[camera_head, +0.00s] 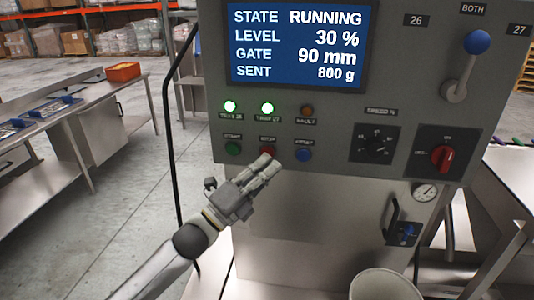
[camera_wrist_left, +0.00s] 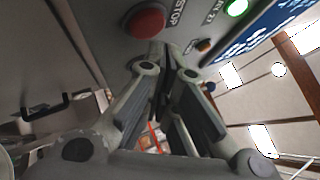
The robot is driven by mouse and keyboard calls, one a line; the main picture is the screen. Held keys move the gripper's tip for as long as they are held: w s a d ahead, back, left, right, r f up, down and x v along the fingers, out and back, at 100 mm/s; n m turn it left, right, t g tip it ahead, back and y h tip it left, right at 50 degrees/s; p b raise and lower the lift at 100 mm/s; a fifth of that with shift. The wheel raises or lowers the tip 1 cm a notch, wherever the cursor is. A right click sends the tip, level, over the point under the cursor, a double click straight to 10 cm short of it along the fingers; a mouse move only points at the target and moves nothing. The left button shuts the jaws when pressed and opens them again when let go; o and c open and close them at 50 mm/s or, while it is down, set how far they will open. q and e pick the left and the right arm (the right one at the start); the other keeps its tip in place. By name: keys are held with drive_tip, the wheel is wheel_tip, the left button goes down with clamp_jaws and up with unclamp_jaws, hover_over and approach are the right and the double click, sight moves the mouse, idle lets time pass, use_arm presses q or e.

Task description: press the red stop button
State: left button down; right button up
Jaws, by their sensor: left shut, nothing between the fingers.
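The red stop button (camera_head: 267,150) is on the grey control panel (camera_head: 330,122), between a green button (camera_head: 233,149) and a blue button (camera_head: 304,155). In the head view my left gripper (camera_head: 268,164) is just below it, and the fingers hide its lower part. In the left wrist view the round red stop button (camera_wrist_left: 146,21) is large, with a "STOP" label beside it. The left fingertips (camera_wrist_left: 166,62) are shut and empty, close to the button; whether they touch it I cannot tell. My right gripper is not in view.
The screen (camera_head: 297,45) reads RUNNING, LEVEL 30 %, GATE 90 mm, SENT 800 g. Two green lamps (camera_head: 248,107) are lit. A black dial (camera_head: 376,144), a red rotary switch (camera_head: 443,157) and a blue-knobbed lever (camera_head: 470,62) are to the right. A pale bucket (camera_head: 384,284) stands below.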

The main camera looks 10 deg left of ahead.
use_arm(q)
drive_tip(key=shift+w, duration=0.15)
drive_tip(key=shift+w, duration=0.3)
drive_tip(key=shift+w+b, duration=0.4)
idle(0.7)
drive_tip(key=shift+s, duration=0.85)
drive_tip(key=shift+s+a+p, duration=0.15)
drive_tip(key=shift+s+p, duration=0.45)
drive_tip(key=shift+s, duration=1.9)
